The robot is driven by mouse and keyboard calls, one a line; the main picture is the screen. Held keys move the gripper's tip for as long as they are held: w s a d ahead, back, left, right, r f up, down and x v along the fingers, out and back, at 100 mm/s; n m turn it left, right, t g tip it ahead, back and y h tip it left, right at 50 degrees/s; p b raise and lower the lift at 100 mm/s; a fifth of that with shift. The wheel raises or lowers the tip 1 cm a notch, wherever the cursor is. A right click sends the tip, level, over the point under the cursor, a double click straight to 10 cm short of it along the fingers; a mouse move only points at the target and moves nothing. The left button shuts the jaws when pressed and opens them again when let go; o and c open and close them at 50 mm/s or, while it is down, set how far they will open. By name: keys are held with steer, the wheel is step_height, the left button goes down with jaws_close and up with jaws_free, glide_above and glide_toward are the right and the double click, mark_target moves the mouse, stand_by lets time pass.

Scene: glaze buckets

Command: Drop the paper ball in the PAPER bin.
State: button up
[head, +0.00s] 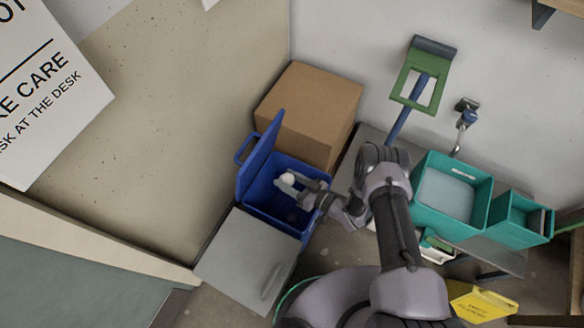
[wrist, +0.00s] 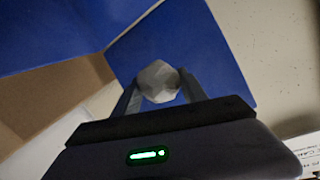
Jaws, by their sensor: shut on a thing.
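The paper ball (head: 287,179) is small and whitish. My gripper (head: 286,182) is shut on it and holds it over the open blue bin (head: 262,215). In the wrist view the ball (wrist: 158,82) sits between both fingertips (wrist: 160,86), with blue bin surfaces (wrist: 215,50) behind it. The bin's blue lid (head: 259,158) stands raised on its left side. I see no readable PAPER label on the bin. Part of the bin's inside is hidden by my gripper and wrist.
A brown cardboard box (head: 320,105) stands behind the bin. A grey lidded container (head: 245,262) stands in front of it. Teal buckets (head: 462,225) are on a grey bench to the right. A yellow sign (head: 480,302) is at the lower right.

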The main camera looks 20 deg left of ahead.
step_height(320, 180, down, 6)
steer(key=b, duration=0.4)
steer(key=shift+r, duration=0.2)
steer(key=o, duration=1.4)
steer(key=shift+c, duration=0.2)
steer(key=p+v, duration=0.4)
steer(key=v, duration=1.3)
steer(key=shift+d, duration=0.2)
steer(key=shift+s, duration=0.1)
